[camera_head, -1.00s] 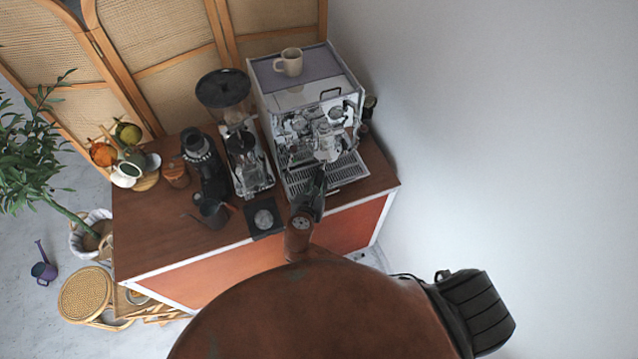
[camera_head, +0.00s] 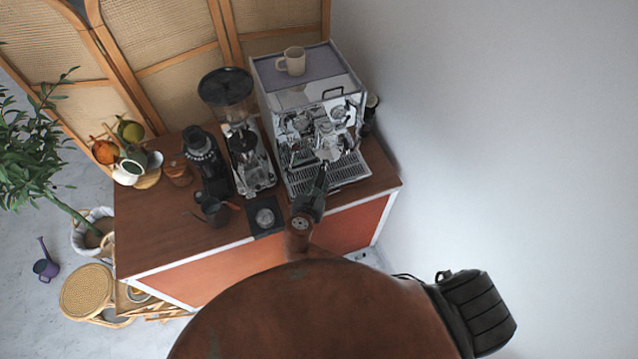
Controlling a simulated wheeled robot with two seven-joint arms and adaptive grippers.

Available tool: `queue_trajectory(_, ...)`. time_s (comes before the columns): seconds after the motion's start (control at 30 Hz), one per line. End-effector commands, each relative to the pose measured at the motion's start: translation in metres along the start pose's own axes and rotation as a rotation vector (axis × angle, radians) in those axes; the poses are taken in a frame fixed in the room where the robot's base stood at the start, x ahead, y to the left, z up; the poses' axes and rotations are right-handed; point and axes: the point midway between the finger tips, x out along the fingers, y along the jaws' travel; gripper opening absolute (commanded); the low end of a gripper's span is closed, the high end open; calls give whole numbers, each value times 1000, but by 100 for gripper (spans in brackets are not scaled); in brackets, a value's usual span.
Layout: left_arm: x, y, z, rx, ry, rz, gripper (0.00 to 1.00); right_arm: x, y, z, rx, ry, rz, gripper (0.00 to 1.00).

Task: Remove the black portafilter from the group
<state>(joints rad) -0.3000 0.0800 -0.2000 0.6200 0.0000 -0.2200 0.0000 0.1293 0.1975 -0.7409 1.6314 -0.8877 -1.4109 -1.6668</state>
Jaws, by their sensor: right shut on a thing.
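The chrome espresso machine (camera_head: 312,100) stands at the back right of the cart, its group area (camera_head: 325,122) facing me. My right gripper (camera_head: 322,176) is in front of the machine, over the drip tray (camera_head: 348,173). It is shut on the black portafilter, whose handle is mostly hidden by the fingers. The portafilter's metal head is small and hard to pick out from the chrome below the group. I cannot tell whether it still touches the group. My left gripper is out of view.
Left of the machine stand a grinder with a dark hopper (camera_head: 226,88), a second black grinder (camera_head: 206,160) and a dark pitcher (camera_head: 214,211). A black tamping mat (camera_head: 266,220) lies at the front edge. A mug (camera_head: 292,61) sits on the machine. The counter's left front is clear.

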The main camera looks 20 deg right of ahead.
Motion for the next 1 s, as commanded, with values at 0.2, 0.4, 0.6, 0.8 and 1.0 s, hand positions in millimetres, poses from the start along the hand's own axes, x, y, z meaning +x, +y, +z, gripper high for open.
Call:
queue_trajectory(0.2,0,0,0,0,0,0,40,0,1,2,1,-4,1,0)
queue_trajectory(0.4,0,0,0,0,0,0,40,1,0,-1,1,-4,1,0)
queue_trajectory(0.6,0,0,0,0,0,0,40,3,0,-6,0,-5,0,0)
queue_trajectory(0.8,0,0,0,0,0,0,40,5,0,-10,1,-5,-1,0)
queue_trajectory(1.0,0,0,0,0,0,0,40,5,0,-11,2,-5,-1,0)
